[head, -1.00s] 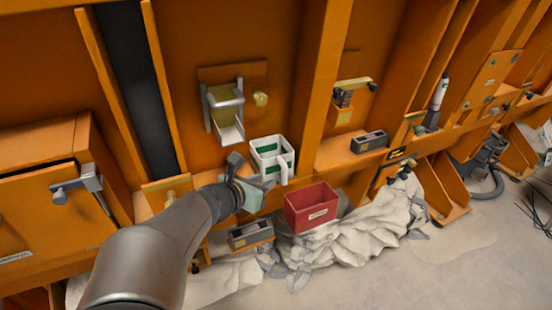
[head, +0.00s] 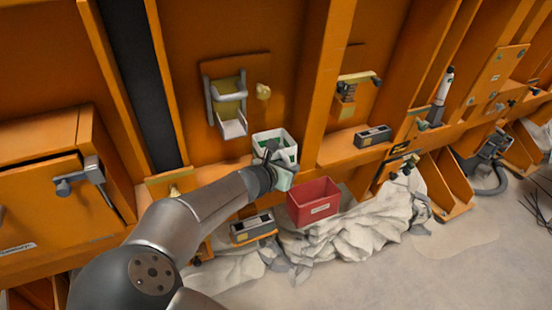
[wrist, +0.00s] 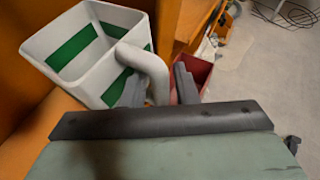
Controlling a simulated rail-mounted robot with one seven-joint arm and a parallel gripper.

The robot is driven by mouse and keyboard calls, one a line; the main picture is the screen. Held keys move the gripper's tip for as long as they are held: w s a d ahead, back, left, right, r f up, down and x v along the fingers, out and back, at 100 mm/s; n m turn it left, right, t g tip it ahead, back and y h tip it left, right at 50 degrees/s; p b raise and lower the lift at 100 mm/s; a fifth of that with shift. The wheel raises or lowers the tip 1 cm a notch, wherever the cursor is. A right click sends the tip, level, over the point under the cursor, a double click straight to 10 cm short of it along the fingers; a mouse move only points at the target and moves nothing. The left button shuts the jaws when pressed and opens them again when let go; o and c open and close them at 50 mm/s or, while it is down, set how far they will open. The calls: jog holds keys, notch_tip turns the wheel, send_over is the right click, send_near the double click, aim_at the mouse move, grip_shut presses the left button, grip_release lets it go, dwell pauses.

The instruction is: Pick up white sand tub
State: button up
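The white sand tub (head: 270,137) is a square open container with green patches, standing on the orange ledge below the metal chute. In the wrist view the tub (wrist: 62,48) fills the upper left, and its curved white handle (wrist: 150,68) comes toward me. My gripper (head: 284,165) is at the tub's front right side in the head view. In the wrist view my gripper (wrist: 160,88) has its two dark fingers apart, one on each side of the handle. A gap shows on the right between handle and finger. Contact on the left is unclear.
A red bin (head: 314,202) is just right of and below my gripper, and it also shows behind the fingers in the wrist view (wrist: 203,72). A grey box (head: 252,228) sits below my arm. Another grey box (head: 372,136) is on the ledge at right. Orange ribs flank the tub.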

grip_shut()
jog(key=shift+r, duration=0.1)
